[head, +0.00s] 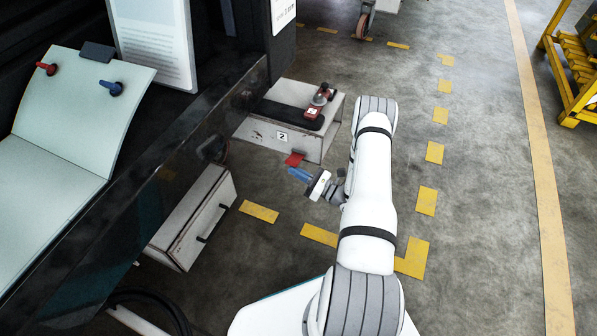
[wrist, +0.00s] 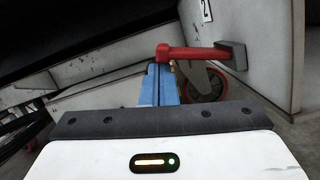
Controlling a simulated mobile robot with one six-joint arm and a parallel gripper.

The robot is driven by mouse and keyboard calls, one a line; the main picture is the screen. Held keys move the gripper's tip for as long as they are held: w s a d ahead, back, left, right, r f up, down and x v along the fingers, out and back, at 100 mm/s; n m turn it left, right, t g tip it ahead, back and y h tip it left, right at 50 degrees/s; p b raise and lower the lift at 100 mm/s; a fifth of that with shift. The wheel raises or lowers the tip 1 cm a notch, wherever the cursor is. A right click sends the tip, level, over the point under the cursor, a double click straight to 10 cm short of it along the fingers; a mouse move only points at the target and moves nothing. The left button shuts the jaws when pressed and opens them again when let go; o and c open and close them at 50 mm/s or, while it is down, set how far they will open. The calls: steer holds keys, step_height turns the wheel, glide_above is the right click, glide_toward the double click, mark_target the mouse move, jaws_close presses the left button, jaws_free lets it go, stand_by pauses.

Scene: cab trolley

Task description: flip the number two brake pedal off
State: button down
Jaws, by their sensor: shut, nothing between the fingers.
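The red brake pedal (head: 294,159) sticks out low from the grey trolley (head: 325,143) marked with a number 2 plate (head: 282,137). In the wrist view the pedal (wrist: 200,54) is a red bar running left from a grey bracket (wrist: 232,55) on the trolley wall. My gripper (head: 292,171) has blue fingers, shut with nothing between them. In the wrist view its fingertips (wrist: 159,68) are at the pedal's free left end. I cannot tell whether they touch it. A caster wheel (wrist: 205,83) shows partly behind the pedal.
A second grey box with a handle (head: 196,222) stands at the left. Yellow floor marks (head: 435,153) and open floor lie to the right.

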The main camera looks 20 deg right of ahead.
steer(key=s+d+f, duration=0.5)
steer(key=s+f, duration=0.1)
steer(key=s, duration=0.2)
steer(key=shift+s+d, duration=0.15)
steer(key=shift+d, duration=0.1)
stand_by(0.4)
steer(key=s+a+r+n+g+p, duration=0.1)
steer(key=a+r+n+g+p, duration=0.4)
steer(key=r, duration=0.8)
steer(key=a+r+n+g+p, duration=0.3)
steer(key=r+n+g+p, duration=0.25)
steer(key=r, duration=0.75)
steer(key=s+a+r+n+g+p, duration=0.1)
steer(key=a+r+n+g+p, duration=0.4)
steer(key=r, duration=0.8)
steer(key=s+r+n+t+h+p, duration=0.1)
steer(key=s+r+n+h+p, duration=0.3)
steer(key=r, duration=0.7)
steer(key=s+a+r+n+h+p, duration=0.1)
steer(key=s+r+n+h+p, duration=0.4)
steer(key=r, duration=0.7)
steer(key=s+r+n+t+h+p, duration=0.1)
steer(key=s+r+n+h+p, duration=0.4)
steer(key=r+p, duration=0.3)
step_height(320, 180, up, 4)
steer(key=shift+s+a+r+n+t, duration=0.15)
steer(key=shift+s+a+n+t, duration=0.25)
steer(key=shift+s, duration=0.2)
